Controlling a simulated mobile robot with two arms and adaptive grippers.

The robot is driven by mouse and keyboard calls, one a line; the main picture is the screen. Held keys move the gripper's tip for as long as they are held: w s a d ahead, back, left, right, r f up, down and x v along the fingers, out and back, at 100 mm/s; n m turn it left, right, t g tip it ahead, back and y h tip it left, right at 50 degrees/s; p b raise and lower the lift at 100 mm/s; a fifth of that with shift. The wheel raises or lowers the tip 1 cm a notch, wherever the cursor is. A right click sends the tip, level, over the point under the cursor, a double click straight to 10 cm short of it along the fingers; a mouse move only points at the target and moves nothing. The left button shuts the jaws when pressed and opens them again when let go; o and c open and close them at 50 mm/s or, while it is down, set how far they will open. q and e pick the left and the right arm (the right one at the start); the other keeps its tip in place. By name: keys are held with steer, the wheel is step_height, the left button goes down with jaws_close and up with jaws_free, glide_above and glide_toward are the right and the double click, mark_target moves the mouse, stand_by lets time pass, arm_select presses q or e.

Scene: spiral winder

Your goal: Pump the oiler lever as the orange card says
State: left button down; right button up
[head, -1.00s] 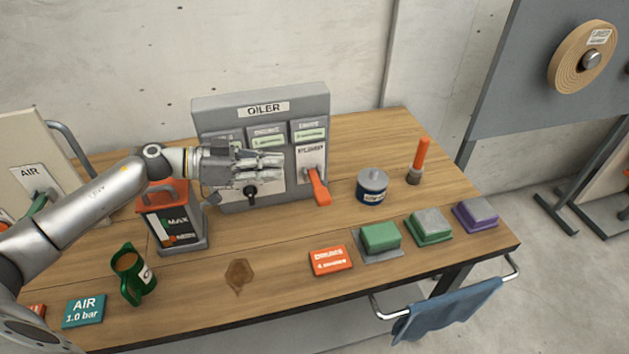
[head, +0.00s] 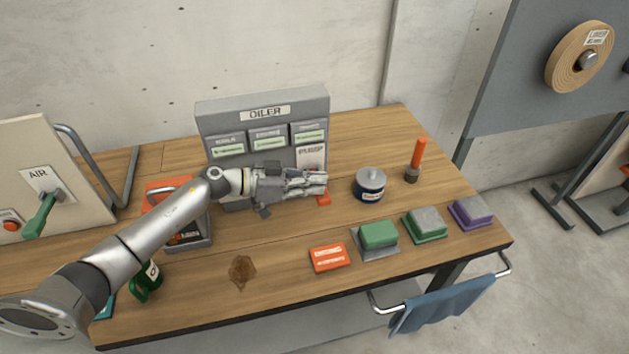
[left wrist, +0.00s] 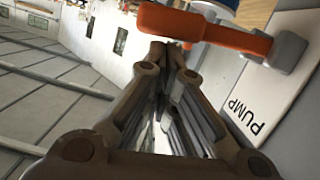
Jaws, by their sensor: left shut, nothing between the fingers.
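The grey oiler panel (head: 262,110) stands at the back of the bench, with several labelled displays. Its orange pump lever (head: 323,199) is mostly hidden behind my left gripper (head: 322,183) in the head view. In the left wrist view the orange lever (left wrist: 205,32) lies just beyond my fingertips (left wrist: 170,50), beside a plate marked PUMP (left wrist: 250,110). My left gripper is shut and empty, close to the lever; I cannot tell if they touch. The orange card (head: 329,258) lies on the bench front; its text is too small to read. My right gripper is not in view.
A blue tin (head: 370,186) and an orange-handled tool (head: 416,160) stand right of the panel. Green (head: 380,235) and purple (head: 473,212) blocks line the right front. The front middle is clear.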

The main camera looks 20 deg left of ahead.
arm_select(q)
steer(key=shift+f, duration=0.1)
stand_by(0.3)
steer(key=shift+s+d+f, duration=0.1)
steer(key=shift+f+m, duration=0.1)
steer(key=shift+m, duration=0.2)
steer(key=shift+s+f+p, duration=0.15)
steer(key=shift+p, duration=0.2)
steer(key=shift+s+d+f+m+t, duration=0.2)
steer(key=shift+f+m+t, duration=0.2)
steer(key=shift+f+m, duration=0.2)
steer(key=f, duration=0.1)
steer(key=f+m, duration=0.1)
steer(key=m, duration=0.1)
steer(key=shift+s+d+f+t+y, duration=0.2)
steer(key=shift+s+f+t+y, duration=0.1)
steer(key=shift+f+t+y, duration=0.1)
steer(key=shift+f, duration=0.5)
